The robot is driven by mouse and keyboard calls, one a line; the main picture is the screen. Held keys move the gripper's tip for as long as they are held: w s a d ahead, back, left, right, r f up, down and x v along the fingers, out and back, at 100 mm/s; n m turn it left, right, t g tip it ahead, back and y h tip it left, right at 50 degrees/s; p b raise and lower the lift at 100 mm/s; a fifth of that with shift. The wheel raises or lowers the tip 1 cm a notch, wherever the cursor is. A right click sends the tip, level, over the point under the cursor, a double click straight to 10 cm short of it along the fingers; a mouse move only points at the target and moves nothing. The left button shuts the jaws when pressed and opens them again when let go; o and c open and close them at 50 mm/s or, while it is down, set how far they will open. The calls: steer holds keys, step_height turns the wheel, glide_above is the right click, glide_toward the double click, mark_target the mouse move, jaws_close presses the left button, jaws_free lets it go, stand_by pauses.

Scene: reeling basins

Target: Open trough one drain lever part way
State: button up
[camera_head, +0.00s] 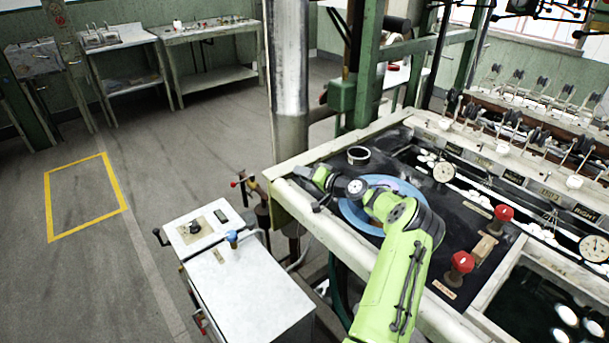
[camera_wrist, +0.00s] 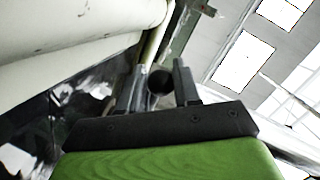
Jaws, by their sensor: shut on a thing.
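My gripper (camera_head: 303,172) is at the end of my green arm, low over the pale rim at the left corner of the basin bench in the head view. In the wrist view my gripper (camera_wrist: 160,76) has its two dark fingers on either side of a dark, round-ended handle, the drain lever (camera_wrist: 160,82). The fingers are shut on it. In the head view this lever is not clearly seen at the gripper, and how far it is turned cannot be told.
A blue round basin (camera_head: 356,212) lies under my arm. Red knobs (camera_head: 461,262) rise from the bench at right. Open floor (camera_head: 150,250) lies left.

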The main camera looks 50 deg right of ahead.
jaws_close()
steer(key=shift+w, duration=0.1)
steer(key=shift+w+d+r+m+g+h+p, duration=0.15)
steer(key=shift+w+m+h+p, duration=0.3)
steer(key=shift+m+h, duration=0.6)
steer(key=shift+w+d+m+g+h+p, duration=0.15)
steer(key=shift+w+m+h, duration=0.55)
steer(key=shift+h, duration=0.65)
steer(key=shift+w+d+m+g+h+p, duration=0.25)
steer(key=shift+m+g+h+p, duration=0.15)
steer(key=shift+m+h, duration=0.35)
steer(key=shift+w+d+m+g+h+p, duration=0.15)
steer(key=shift+w+m+g+h+p, duration=0.15)
steer(key=shift+m+h+p, duration=0.4)
steer(key=shift+h, duration=0.25)
steer(key=o, duration=0.9)
jaws_free()
steer(key=shift+s, duration=0.15)
